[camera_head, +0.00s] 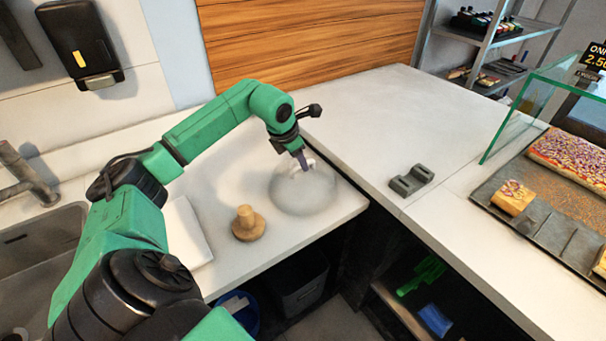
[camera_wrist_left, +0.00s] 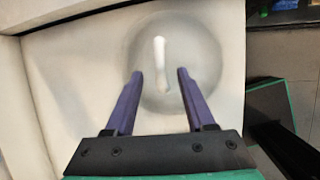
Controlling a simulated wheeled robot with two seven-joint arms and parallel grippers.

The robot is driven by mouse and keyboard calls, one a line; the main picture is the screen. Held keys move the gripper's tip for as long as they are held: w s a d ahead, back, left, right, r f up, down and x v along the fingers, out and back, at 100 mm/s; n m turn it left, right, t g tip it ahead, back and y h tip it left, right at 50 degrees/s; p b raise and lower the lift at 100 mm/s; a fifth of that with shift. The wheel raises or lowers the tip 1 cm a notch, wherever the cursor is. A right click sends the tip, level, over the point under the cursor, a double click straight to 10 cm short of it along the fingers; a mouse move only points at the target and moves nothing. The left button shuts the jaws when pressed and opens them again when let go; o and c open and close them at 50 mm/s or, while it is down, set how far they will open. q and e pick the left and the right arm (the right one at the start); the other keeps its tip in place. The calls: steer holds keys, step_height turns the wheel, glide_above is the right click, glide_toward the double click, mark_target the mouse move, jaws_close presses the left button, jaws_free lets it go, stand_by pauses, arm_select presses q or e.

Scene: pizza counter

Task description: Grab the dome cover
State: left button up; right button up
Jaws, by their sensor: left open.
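The dome cover (camera_head: 303,196) is a translucent, greyish dome with a white handle on top. It sits on the white counter near the inner corner. In the left wrist view the dome cover (camera_wrist_left: 205,50) lies below my gripper, and its white handle (camera_wrist_left: 160,62) is seen between and just beyond the fingers. My left gripper (camera_head: 304,164) is over the dome at its handle; in the wrist view its purple fingers (camera_wrist_left: 160,75) are apart, one on each side of the handle. I cannot tell if either finger touches it. My right gripper is not in view.
A wooden stamp-like piece (camera_head: 247,225) and a white board (camera_head: 184,232) are left of the dome. A dark grey holder (camera_head: 410,180) stands on the right counter. A glass-screened pizza tray (camera_head: 545,235) is far right. A sink (camera_head: 35,250) is at left.

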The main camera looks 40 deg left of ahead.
mark_target(303, 176)
arm_select(q)
steer(key=shift+p+x, duration=0.35)
steer(key=shift+x, duration=1.2)
jaws_close()
